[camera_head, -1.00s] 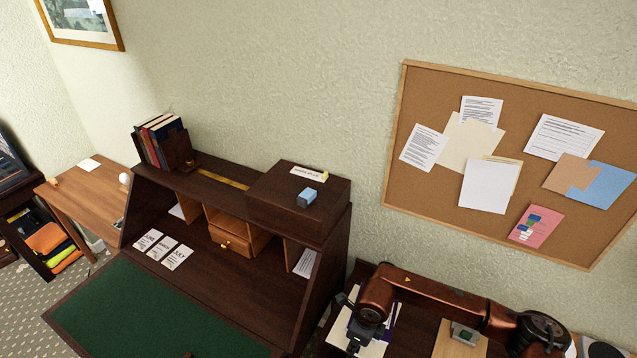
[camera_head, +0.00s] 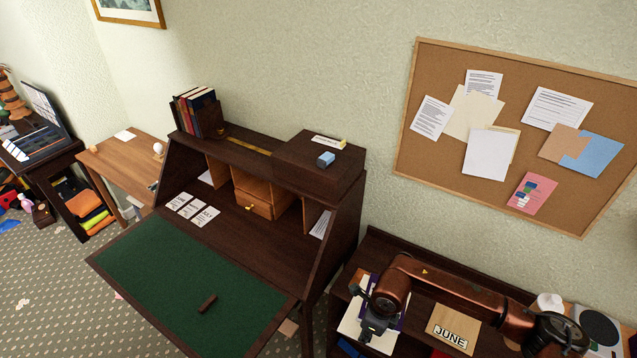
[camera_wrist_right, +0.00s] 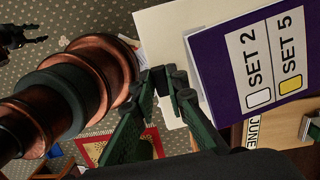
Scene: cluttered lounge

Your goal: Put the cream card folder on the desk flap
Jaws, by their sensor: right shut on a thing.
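The cream card folder (camera_wrist_right: 172,32) is a pale sheet beside a purple folder (camera_wrist_right: 222,75) labelled SET 2 and SET 5. My right gripper (camera_wrist_right: 168,82) is shut on the cream folder's edge. In the head view, the right gripper (camera_head: 372,325) is over the low shelf at the lower right, where the cream folder (camera_head: 351,328) partly shows. The desk flap (camera_head: 165,270) is lowered, with a green inlay. A dark gripper (camera_wrist_right: 22,38), apparently my left one, shows small at the wrist view's upper left; its jaw state is unclear.
A small brown object (camera_head: 207,303) lies on the flap; the rest of its green surface is clear. Three cards (camera_head: 192,207) lie inside the desk. The desk's dark side panel (camera_head: 325,240) stands between flap and shelf. A JUNE sign (camera_head: 450,335) is right of the gripper.

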